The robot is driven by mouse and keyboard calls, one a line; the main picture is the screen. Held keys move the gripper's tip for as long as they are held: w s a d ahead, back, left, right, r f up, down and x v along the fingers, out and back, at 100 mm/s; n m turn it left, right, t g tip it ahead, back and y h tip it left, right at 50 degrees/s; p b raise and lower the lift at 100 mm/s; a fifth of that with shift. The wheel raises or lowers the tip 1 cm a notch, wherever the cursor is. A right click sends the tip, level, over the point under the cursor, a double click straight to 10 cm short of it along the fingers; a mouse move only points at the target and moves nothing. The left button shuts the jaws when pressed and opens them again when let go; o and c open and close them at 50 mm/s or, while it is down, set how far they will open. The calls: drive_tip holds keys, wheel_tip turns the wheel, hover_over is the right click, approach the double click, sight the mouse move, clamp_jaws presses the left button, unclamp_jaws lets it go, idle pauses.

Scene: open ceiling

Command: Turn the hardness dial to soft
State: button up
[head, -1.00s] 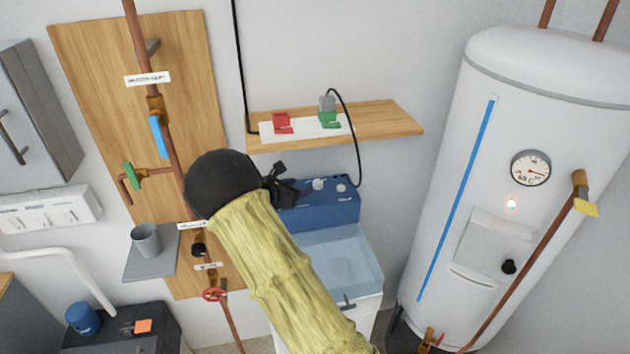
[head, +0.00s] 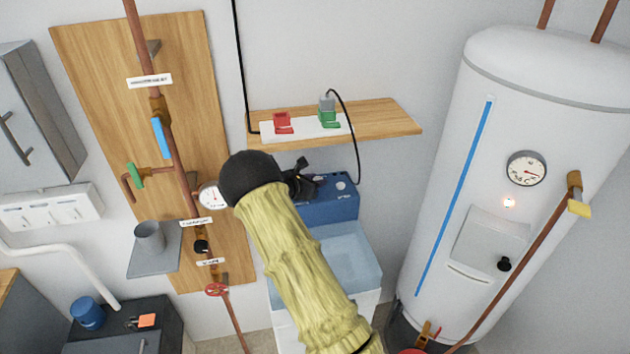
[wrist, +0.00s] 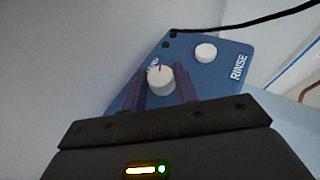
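The hardness dial (wrist: 161,80) is a white round knob with a red mark near its top, on a blue control panel (wrist: 218,75). The lettering beside it is partly hidden and hard to read. My gripper (wrist: 160,91) is open in the wrist view, with one dark finger to each side of the dial. I cannot tell whether the fingers touch it. In the head view my gripper (head: 303,184) is at the left part of the blue panel (head: 332,210), and hides the dial there.
A second white knob (wrist: 206,53) sits by the word RINSE. A wooden shelf (head: 385,120) with a power strip (head: 303,128) is above the panel, and a black cable (head: 353,140) hangs beside it. A white water tank (head: 455,190) stands to the right.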

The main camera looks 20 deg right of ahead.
drive_tip(key=c, duration=0.3)
drive_tip(key=shift+c, duration=0.2)
